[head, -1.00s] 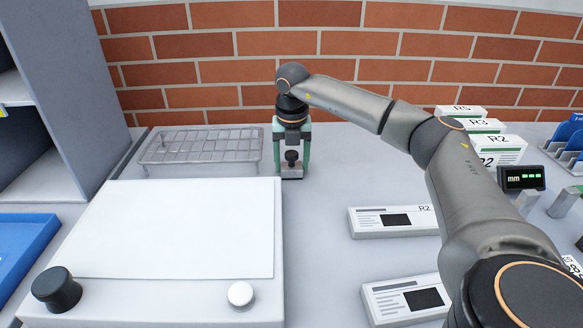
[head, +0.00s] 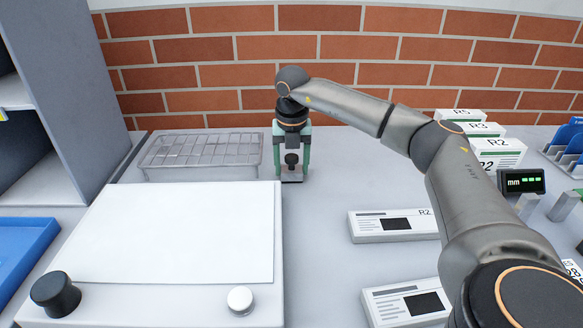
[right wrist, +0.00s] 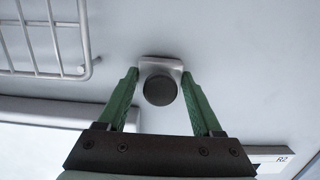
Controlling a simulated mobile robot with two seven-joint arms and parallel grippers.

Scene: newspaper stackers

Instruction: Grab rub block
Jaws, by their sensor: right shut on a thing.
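The rub block (head: 291,174) is a small pale metal block with a round dark knob on top. It is on the grey worktop near the brick wall, right of the wire rack. My right gripper (head: 292,177) points down over it, its green fingers on either side of the block. In the right wrist view the dark knob (right wrist: 160,90) and the pale block edge (right wrist: 160,64) show between the fingertips (right wrist: 160,72). The gripper is shut on the block. Whether the block is clear of the worktop cannot be told. My left gripper is not in view.
A wire rack (head: 200,150) stands left of the block. A white board with a flat sheet (head: 170,235) and two knobs fills the front left. R2 label cards (head: 393,225), boxes (head: 497,152) and a mm display (head: 521,181) are on the right. A blue tray (head: 22,255) is far left.

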